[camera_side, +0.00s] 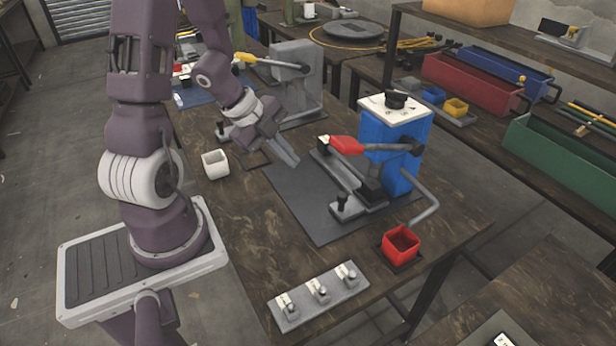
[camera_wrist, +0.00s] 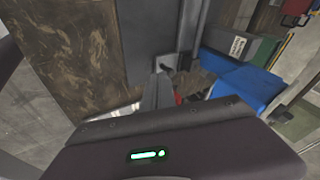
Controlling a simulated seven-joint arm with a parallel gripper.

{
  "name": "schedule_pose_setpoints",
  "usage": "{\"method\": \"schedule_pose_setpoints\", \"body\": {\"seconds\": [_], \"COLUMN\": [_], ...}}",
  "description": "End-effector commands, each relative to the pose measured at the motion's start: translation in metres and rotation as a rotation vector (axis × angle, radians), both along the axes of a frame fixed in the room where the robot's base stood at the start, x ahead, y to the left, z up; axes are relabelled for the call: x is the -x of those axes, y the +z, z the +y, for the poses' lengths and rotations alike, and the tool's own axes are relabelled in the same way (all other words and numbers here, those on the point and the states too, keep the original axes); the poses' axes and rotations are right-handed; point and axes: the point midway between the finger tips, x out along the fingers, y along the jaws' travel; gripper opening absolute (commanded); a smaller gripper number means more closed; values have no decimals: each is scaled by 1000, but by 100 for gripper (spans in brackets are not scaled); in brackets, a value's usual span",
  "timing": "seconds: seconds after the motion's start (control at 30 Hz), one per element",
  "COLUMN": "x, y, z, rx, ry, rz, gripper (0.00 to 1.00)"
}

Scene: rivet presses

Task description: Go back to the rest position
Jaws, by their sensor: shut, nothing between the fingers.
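My gripper (camera_side: 290,160) is shut and empty in the side view, held above the table between the white cup and the blue press. Its fingers point down and to the right. In the wrist view the fingers (camera_wrist: 160,92) are together, over the edge of the dark mat. The blue press (camera_side: 402,140) with a red-tipped lever (camera_side: 346,145) stands on the dark mat (camera_side: 296,205), to the right of my gripper. Part of the blue press (camera_wrist: 240,88) shows in the wrist view.
A grey press (camera_side: 300,75) with a yellow-tipped lever stands behind my gripper. A red bin (camera_side: 400,246) and a grey plate (camera_side: 318,296) with small parts are at the table's front. Red, blue and green bins (camera_side: 565,150) line the right shelf.

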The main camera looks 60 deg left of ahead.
Motion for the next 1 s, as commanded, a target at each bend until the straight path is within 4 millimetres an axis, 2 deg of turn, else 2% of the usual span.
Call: {"method": "schedule_pose_setpoints", "body": {"seconds": [0.03,0.07,0.13,0.2,0.23,0.3,0.4,0.5,0.53,0.67,1.0], "x": [-17,-25,-30,-14,-3,30,77,108,114,125,124], "y": [23,41,90,131,145,164,175,178,179,180,180], "z": [11,19,25,12,0,-36,-92,-129,-136,-148,-148], "rx": [-99,-152,-214,-165,-114,50,288,426,450,491,487], "ry": [111,213,482,745,847,1036,1171,1206,1207,1212,1212], "rz": [-30,-50,-110,-153,-158,-128,-5,108,131,178,177], "gripper": [0,0,0,0,0,0,0,0,0,0,0]}}
